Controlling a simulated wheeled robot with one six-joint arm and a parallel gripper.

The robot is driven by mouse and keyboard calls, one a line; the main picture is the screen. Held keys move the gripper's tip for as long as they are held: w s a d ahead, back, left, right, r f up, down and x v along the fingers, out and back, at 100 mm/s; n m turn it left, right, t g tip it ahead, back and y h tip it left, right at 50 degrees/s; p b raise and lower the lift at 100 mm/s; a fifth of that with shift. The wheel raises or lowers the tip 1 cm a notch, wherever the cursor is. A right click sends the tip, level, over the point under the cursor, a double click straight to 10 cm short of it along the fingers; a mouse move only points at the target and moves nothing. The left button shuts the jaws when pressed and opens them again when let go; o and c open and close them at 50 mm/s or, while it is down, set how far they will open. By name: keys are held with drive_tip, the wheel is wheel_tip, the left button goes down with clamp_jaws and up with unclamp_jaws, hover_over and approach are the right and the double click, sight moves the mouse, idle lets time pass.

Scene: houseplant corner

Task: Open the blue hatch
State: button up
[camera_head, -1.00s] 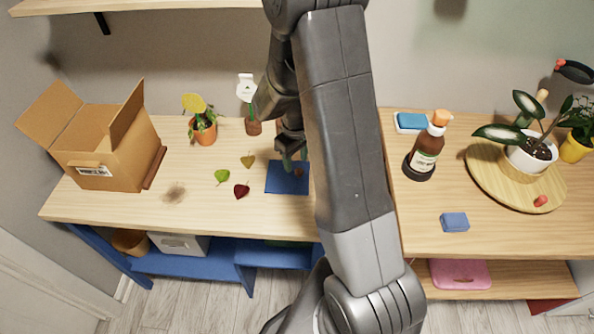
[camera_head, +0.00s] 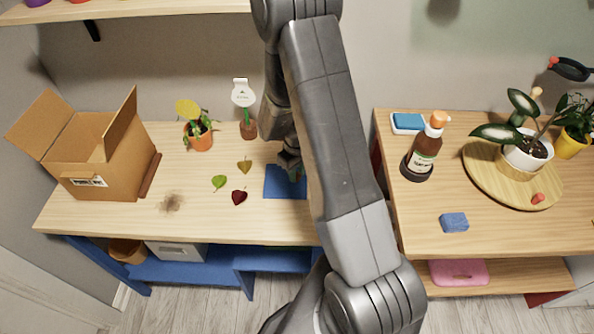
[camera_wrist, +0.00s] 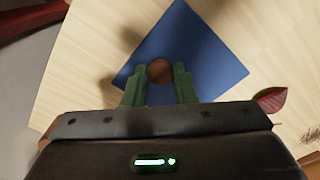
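The blue hatch (camera_head: 282,184) is a flat blue square set in the light wood table top, and it lies flat. In the wrist view the hatch (camera_wrist: 208,60) has a round brown knob (camera_wrist: 160,71) on it. My gripper (camera_wrist: 159,72) is open, with its two green fingertips apart on either side of the knob in the picture. I cannot tell whether they touch it. In the head view my gripper (camera_head: 291,170) is low over the hatch, and it and my arm hide the knob and the hatch's right part.
Green, yellow and dark red leaves (camera_head: 239,197) lie left of the hatch. An open cardboard box (camera_head: 95,160) stands left.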

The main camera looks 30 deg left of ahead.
clamp_jaws()
drive_tip(key=w+d+b, duration=0.1)
drive_tip(key=d, duration=0.2)
drive_tip(key=w+d+b, duration=0.1)
drive_tip(key=w+d, duration=0.1)
drive_tip(key=d, duration=0.1)
drive_tip(key=w+d+b, duration=0.1)
drive_tip(key=w+d, duration=0.1)
drive_tip(key=d, duration=0.1)
drive_tip(key=shift+w+d+b, duration=0.25)
drive_tip(key=shift+d+b, duration=0.05)
drive_tip(key=shift+d, duration=0.05)
drive_tip(key=o, duration=0.7)
unclamp_jaws()
drive_tip(key=shift+c, duration=0.2)
wheel_tip(320, 180, up, 14)
drive_tip(key=shift+b, duration=0.35)
drive_tip(key=shift+f, duration=0.1)
